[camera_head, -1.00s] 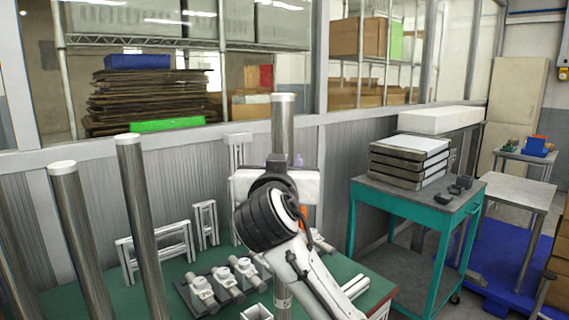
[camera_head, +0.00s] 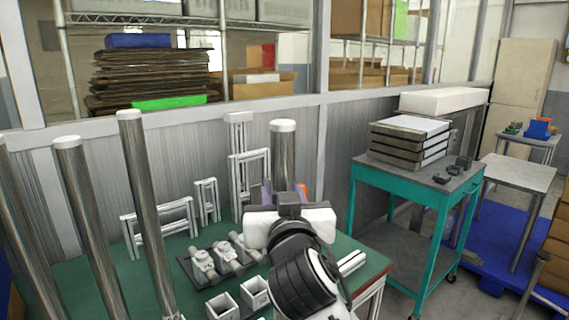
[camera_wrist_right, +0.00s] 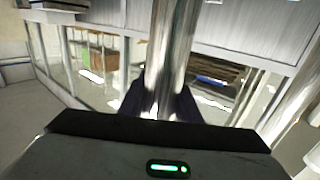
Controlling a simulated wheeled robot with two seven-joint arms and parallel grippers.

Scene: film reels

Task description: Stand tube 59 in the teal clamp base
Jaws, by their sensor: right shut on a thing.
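My right gripper (camera_head: 283,195) is shut around a shiny metal tube with a white cap (camera_head: 283,150), which it holds upright over the green table (camera_head: 75,290). The wrist and forearm hide the tube's lower part, and no number is readable on it now. In the right wrist view the same tube (camera_wrist_right: 168,50) rises between the dark fingers (camera_wrist_right: 160,105). I cannot make out a teal clamp base. A dark rack (camera_head: 187,268) with grey clamps lies left of the gripper. My left gripper is not in view.
Tall capped tubes (camera_head: 145,200) stand at the left. White frames (camera_head: 165,222) stand along the back of the table. Square white sockets (camera_head: 222,306) sit near the front. A teal cart (camera_head: 415,208) with stacked trays stands to the right.

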